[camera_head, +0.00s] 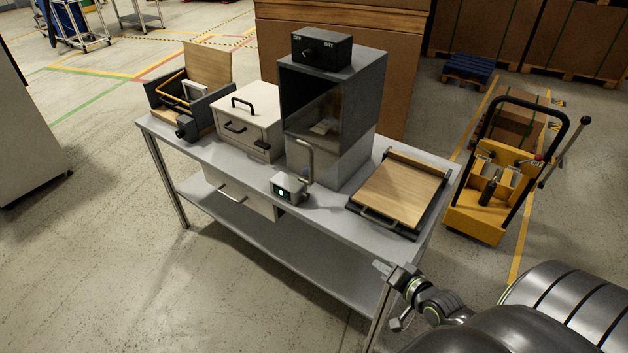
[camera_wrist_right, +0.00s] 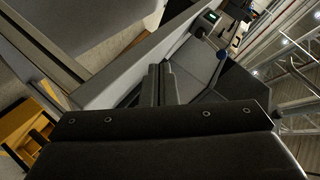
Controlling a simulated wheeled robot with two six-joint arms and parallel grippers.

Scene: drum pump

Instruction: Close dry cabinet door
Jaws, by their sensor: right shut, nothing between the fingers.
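The dry cabinet (camera_head: 357,105) is a tall dark grey box standing upright on the bench, with a dial box (camera_head: 321,50) on top. Its front has a dark see-through area (camera_head: 312,108) with a small pale item visible inside. A bar handle (camera_head: 305,162) is low on the front. I cannot tell how far the door is open. My right gripper (camera_head: 382,268) is shut and empty, low beside the bench's front right corner, apart from the cabinet. Its closed fingers also show in the right wrist view (camera_wrist_right: 158,85). My left gripper is out of view.
The metal bench (camera_head: 240,215) also carries a hinged wooden-topped tray (camera_head: 402,190), a small device with a green display (camera_head: 288,189), a white box (camera_head: 250,118) and an open box (camera_head: 190,95). A yellow cart (camera_head: 478,205) stands right. Floor in front is clear.

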